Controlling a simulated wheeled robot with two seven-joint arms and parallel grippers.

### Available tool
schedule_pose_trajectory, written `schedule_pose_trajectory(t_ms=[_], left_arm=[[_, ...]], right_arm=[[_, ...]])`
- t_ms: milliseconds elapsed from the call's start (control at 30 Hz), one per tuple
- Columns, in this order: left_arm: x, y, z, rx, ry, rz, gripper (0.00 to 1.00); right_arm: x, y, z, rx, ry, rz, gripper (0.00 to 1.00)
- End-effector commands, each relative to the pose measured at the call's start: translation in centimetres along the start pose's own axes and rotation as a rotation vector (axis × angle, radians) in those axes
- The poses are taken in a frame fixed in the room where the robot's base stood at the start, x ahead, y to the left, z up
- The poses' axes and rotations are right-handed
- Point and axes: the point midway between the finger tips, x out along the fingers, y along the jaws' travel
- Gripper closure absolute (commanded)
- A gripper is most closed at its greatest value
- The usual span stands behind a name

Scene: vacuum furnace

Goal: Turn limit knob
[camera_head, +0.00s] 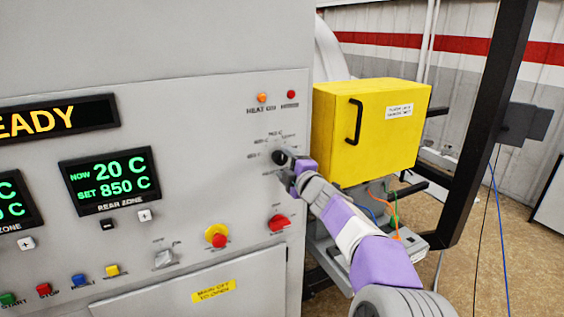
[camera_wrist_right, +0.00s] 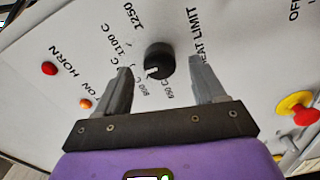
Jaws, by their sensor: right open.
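The limit knob is a small round black knob with a white pointer mark on the grey panel. It shows in the right wrist view (camera_wrist_right: 160,58) and, partly covered, in the head view (camera_head: 279,157). Temperature labels ring it, with "HEAT LIMIT" printed beside it. In the wrist view the pointer mark is on the side facing my gripper, near the 800 label. My right gripper (camera_wrist_right: 158,72) is open, with one finger on either side of the knob in that view; I cannot tell whether they touch it. My left gripper is not in view.
Above the knob are an orange lamp (camera_head: 262,97) and a red lamp (camera_head: 291,94). Below are a red switch (camera_head: 279,222) and a red-and-yellow emergency button (camera_head: 216,236). A yellow box (camera_head: 365,132) stands right of the panel, close to my right arm.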

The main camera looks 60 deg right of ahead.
Motion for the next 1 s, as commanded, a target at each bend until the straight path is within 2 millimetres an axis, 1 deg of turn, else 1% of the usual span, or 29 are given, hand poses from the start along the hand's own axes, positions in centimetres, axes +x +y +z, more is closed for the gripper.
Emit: schedule_pose_trajectory(t_ms=[33, 133, 200, 333, 1000], left_arm=[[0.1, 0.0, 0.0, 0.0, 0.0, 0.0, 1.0], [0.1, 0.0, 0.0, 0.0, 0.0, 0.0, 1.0], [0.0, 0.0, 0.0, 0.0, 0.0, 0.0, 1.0], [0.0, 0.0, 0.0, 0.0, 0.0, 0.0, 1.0], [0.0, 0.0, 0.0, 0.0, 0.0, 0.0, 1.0]], right_arm=[[-1.0, 0.1, 0.0, 0.001, 0.0, 0.002, 0.31], [-2.4, 0.1, 0.0, 0.002, 0.0, 0.003, 0.31], [-3.3, 0.1, 0.0, 0.001, 0.0, 0.003, 0.31], [-4.2, 0.1, 0.0, 0.0, 0.0, 0.001, 0.31], [-4.4, 0.0, 0.0, 0.0, 0.0, 0.001, 0.31]])
